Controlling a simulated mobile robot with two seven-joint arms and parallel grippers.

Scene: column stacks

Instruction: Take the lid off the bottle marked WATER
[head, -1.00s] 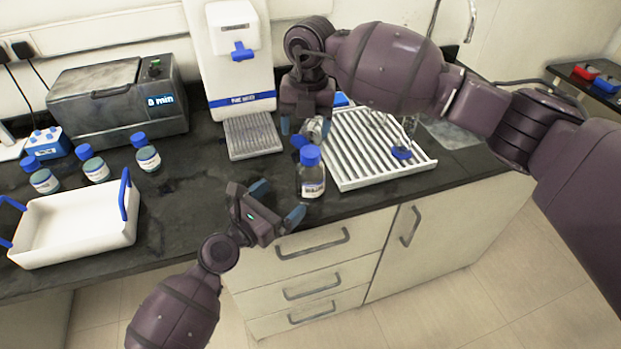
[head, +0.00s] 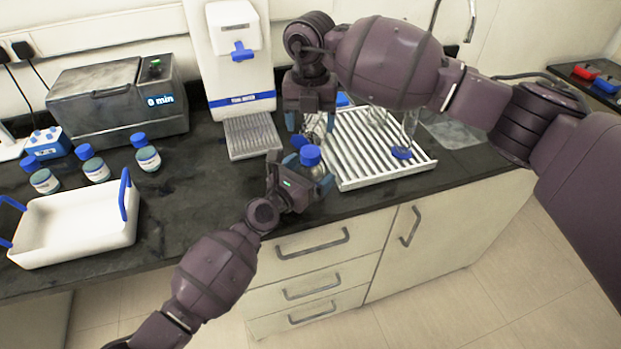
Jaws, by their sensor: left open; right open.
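A clear bottle (head: 316,172) with a blue lid (head: 310,155) stands upright near the counter's front edge, left of the drying rack. Its label is hidden now, so I cannot read WATER on it. My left gripper (head: 308,174) is open, with its fingers around the bottle's body below the lid; I cannot tell whether they touch it. My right gripper (head: 311,124) is open, pointing down behind the bottle, above and apart from the lid. A second blue lid (head: 298,142) and clear glassware show close behind the bottle, partly hidden.
A white ribbed drying rack (head: 372,170) is close on the right. A water dispenser (head: 232,60) with a grille stands behind. Several blue-lidded bottles (head: 148,159), a white tray (head: 75,240) and a grey bath (head: 118,100) are left.

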